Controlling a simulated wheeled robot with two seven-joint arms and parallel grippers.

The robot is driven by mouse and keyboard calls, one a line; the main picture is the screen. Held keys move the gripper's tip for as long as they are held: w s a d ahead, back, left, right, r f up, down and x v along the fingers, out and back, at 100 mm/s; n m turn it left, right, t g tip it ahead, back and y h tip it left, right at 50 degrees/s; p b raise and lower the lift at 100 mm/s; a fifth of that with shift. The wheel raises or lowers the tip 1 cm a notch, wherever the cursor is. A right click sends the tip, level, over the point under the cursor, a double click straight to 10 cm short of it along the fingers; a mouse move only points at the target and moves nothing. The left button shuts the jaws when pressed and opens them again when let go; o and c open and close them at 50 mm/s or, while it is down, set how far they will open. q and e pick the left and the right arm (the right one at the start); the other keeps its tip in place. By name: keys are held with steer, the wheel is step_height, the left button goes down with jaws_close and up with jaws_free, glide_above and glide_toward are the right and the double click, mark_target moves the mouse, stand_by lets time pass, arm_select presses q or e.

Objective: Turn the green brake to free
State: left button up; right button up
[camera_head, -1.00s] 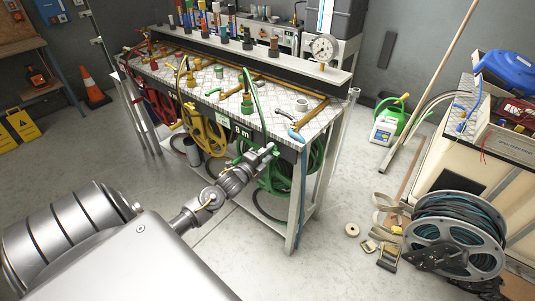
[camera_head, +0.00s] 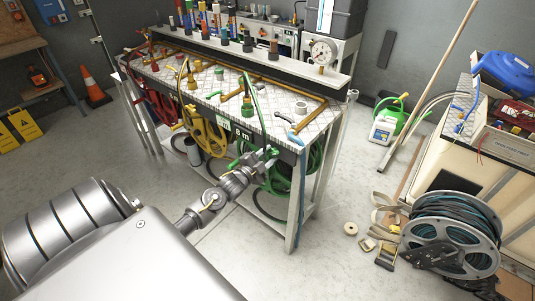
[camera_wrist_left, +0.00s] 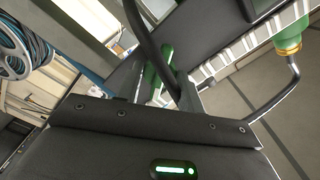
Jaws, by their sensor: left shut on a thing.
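The green hose reel (camera_head: 312,160) hangs under the front edge of the metal table (camera_head: 318,122). My left gripper (camera_head: 268,156) is in front of this reel, below the table's edge. In the left wrist view a green handle, which I take to be the green brake (camera_wrist_left: 158,62), stands between my fingers, and the left gripper (camera_wrist_left: 165,85) is shut on it. The brake's base and any free mark are hidden by the gripper. My right gripper is in neither view.
A yellow reel (camera_head: 205,136) and a red reel (camera_head: 160,105) hang further left under the table. A green hose (camera_head: 256,100) runs over the table's edge just above my left gripper. A cable drum (camera_head: 455,235) stands at the right.

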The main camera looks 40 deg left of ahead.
arm_select(q)
steer(key=n+p, duration=0.2)
steer(key=n, duration=0.4)
steer(key=shift+f+n+p, duration=0.1)
steer(key=shift+n+p, duration=0.8)
steer(key=shift+n, duration=1.6)
steer(key=o, duration=1)
steer(key=shift+c, duration=0.2)
steer(key=s+b, duration=0.1)
steer(key=s, duration=1)
steer(key=shift+d+b, duration=0.15)
steer(key=shift+b, duration=0.15)
steer(key=shift+w, duration=0.1)
